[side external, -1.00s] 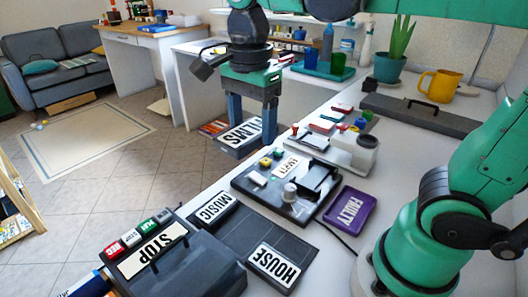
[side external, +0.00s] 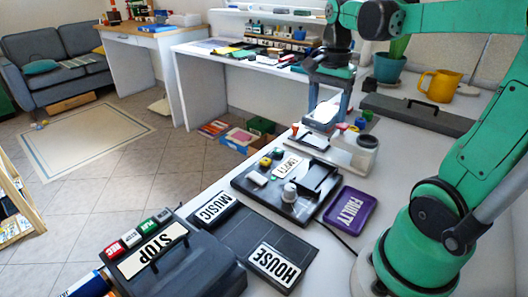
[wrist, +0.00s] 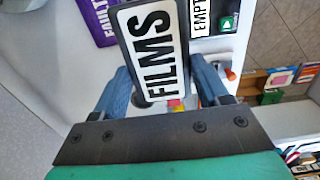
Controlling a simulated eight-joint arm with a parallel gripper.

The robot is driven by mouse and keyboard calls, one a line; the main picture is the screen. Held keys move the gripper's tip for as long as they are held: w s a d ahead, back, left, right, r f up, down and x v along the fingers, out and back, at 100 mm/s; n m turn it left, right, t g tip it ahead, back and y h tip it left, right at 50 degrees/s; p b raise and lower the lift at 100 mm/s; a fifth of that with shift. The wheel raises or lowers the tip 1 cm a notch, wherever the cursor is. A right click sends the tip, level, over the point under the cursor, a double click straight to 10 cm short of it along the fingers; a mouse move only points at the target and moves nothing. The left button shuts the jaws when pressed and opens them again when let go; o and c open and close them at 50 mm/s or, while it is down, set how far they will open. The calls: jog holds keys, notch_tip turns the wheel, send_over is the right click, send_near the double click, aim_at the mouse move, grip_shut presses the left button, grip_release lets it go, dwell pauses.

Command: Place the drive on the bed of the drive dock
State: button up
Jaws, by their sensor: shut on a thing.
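The drive is a dark case with a white FILMS label (wrist: 155,45). My gripper (wrist: 163,84) is shut on it, its blue fingers on either side. In the side view my gripper (side external: 328,92) holds the drive (side external: 322,116) in the air above or near the pale unit at the back of the table; its label is hard to read there. The black dock (side external: 257,187), with coloured buttons, a white knob and an EMPTY label, stands nearer the camera, apart from the drive. A corner of it shows in the wrist view (wrist: 232,42), beyond the drive.
A purple FAULTY tray (side external: 349,211) lies right of the dock. Dark cases labelled MUSIC (side external: 217,207) and HOUSE (side external: 274,262) lie in front. The pale unit (side external: 345,158) with small coloured items is behind the dock. A yellow mug (side external: 440,86) stands farther back.

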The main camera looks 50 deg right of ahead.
aim_at(317, 174)
notch_tip(317, 174, down, 14)
jog(key=shift+f, duration=0.1)
dwell(0.5)
jog(key=shift+f, duration=0.1)
jog(key=o, duration=1.4)
notch_tip(317, 174, up, 12)
jog(key=shift+w+a+n, duration=0.1)
jog(key=shift+a+n, duration=0.25)
jog(key=shift+n, duration=0.05)
jog(key=w+a+f+n+t, duration=0.1)
jog(key=a+n+t, duration=0.6)
jog(key=a+n, duration=0.7)
jog(key=w+n, duration=0.1)
jog(key=n, duration=0.2)
jog(key=shift+w+a, duration=0.25)
